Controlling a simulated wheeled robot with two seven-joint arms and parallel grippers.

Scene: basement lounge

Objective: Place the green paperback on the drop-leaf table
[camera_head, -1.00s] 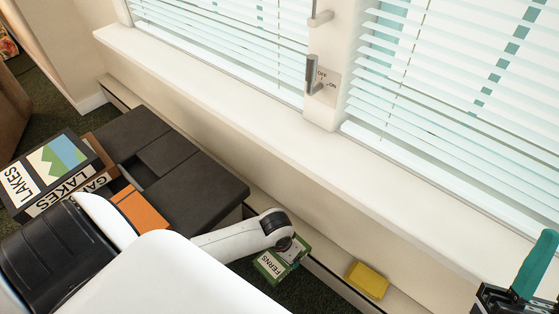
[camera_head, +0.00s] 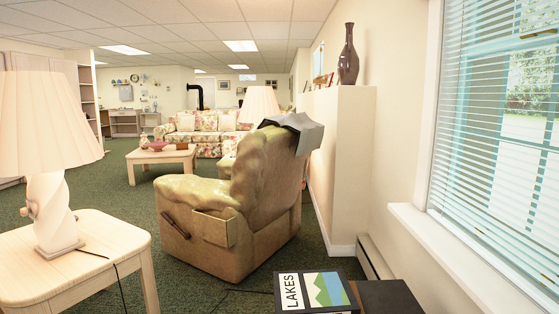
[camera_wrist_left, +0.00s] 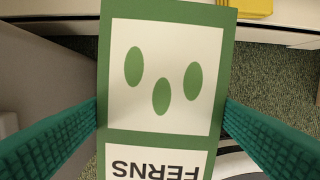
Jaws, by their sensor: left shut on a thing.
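The green paperback (camera_wrist_left: 160,95) shows in the left wrist view, its cover with a white panel, three green ovals and the title FERNS, upside down. My left gripper (camera_wrist_left: 163,109) is shut on it, one teal finger at each side edge. Neither gripper nor the paperback is in the head view. No table there is clearly a drop-leaf one: a pale wooden table (camera_head: 110,252) with a lamp stands at the left, and a low pale table (camera_head: 163,157) stands farther back. My right gripper is not in view.
A LAKES book (camera_head: 312,291) lies beside a dark surface (camera_head: 390,297) at the bottom. A tan recliner (camera_head: 235,215) stands ahead, with green carpet around it. A lamp (camera_head: 48,150) occupies the left table. A yellow object (camera_wrist_left: 242,7) shows beyond the paperback.

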